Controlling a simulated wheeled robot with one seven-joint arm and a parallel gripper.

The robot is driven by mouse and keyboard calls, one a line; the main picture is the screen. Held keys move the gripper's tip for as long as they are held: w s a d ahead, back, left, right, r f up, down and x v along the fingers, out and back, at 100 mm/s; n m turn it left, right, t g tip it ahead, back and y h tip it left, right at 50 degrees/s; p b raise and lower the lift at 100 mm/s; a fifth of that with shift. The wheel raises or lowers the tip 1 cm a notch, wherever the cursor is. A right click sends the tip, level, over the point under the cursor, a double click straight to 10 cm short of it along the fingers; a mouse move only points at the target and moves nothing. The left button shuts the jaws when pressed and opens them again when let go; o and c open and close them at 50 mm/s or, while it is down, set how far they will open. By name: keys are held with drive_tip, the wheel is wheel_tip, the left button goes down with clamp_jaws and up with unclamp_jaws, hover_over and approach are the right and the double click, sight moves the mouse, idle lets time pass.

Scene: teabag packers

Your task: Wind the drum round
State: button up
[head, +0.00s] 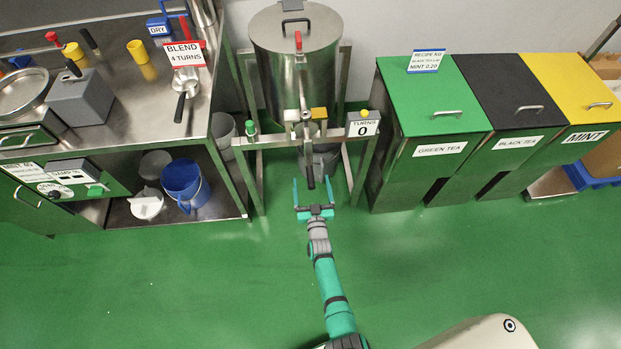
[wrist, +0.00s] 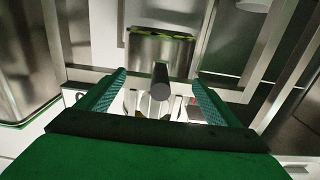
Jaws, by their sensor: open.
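The steel drum (head: 290,65) stands upright in a metal frame at the top middle of the head view. A crank with a dark handle (head: 310,170) hangs at its front, the handle pointing down. A counter sign (head: 363,124) beside it reads "TURNS 0". My gripper (head: 313,192) is open, just in front of the crank handle, with one finger on each side of it in the picture. In the wrist view the handle's dark end (wrist: 161,82) shows between my open fingers (wrist: 160,92). I cannot tell whether they touch it.
A steel bench (head: 130,110) with a "BLEND 4 TURNS" sign (head: 184,54) stands at left, a blue bucket (head: 185,183) on its lower shelf. Green (head: 440,95), black (head: 505,90) and yellow (head: 572,85) bins stand at right. The green floor (head: 200,280) in front is clear.

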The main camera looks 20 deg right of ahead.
drive_tip(key=shift+x, duration=1.35)
drive_tip(key=shift+c, duration=0.6)
clamp_jaws()
drive_tip(key=shift+a, duration=0.1)
